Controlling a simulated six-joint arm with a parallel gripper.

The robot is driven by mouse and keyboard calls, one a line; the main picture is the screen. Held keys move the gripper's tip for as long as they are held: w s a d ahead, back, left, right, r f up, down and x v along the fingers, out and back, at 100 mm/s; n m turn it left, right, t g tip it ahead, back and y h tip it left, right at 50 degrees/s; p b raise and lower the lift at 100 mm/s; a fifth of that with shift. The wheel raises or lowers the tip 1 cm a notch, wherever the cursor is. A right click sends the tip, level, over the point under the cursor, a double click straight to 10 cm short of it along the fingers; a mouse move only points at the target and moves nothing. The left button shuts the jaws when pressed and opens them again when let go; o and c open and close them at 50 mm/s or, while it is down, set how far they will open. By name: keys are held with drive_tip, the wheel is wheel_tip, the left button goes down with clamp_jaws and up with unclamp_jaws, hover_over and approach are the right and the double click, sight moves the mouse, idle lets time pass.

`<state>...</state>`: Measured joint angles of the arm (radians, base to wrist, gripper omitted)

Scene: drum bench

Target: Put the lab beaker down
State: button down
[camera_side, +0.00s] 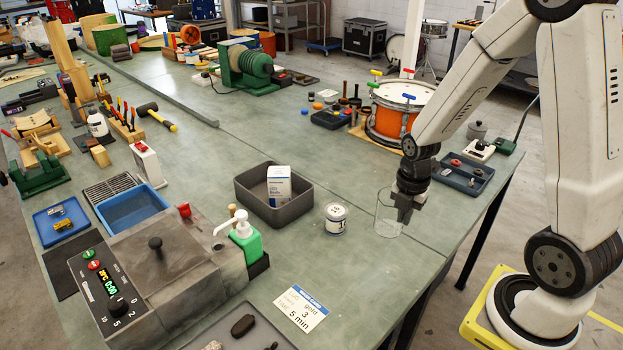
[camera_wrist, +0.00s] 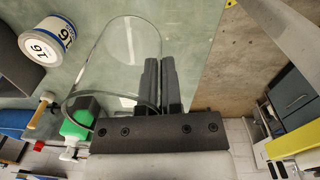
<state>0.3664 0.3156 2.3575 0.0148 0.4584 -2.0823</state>
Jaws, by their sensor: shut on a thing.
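The lab beaker (camera_side: 386,222) is clear glass and stands upright near the right edge of the green bench in the side view. My gripper (camera_side: 404,208) is at its right side, pointing down. In the wrist view my gripper's dark fingers (camera_wrist: 160,85) are close together, shut on the wall of the beaker (camera_wrist: 112,62). One finger is on the inside of the glass and one on the outside. The beaker's base is at or very close to the bench top; I cannot tell if it touches.
A white tin (camera_side: 336,219) stands just left of the beaker, with a grey bin (camera_side: 262,207) holding a box beyond it. A green soap bottle (camera_side: 246,240) and a printed card (camera_side: 301,309) are nearer. A small-parts tray (camera_side: 462,176) lies behind my gripper. Bench around the beaker's front is clear.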

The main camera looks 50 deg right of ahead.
sight(401, 230)
drive_tip(key=shift+f, duration=0.1)
drive_tip(key=shift+f, duration=2.15)
drive_tip(key=shift+f, duration=1.75)
drive_tip(key=shift+f, duration=0.1)
drive_tip(key=c, duration=0.8)
unclamp_jaws()
drive_tip(key=shift+s+r, duration=0.1)
drive_tip(key=shift+r, duration=6)
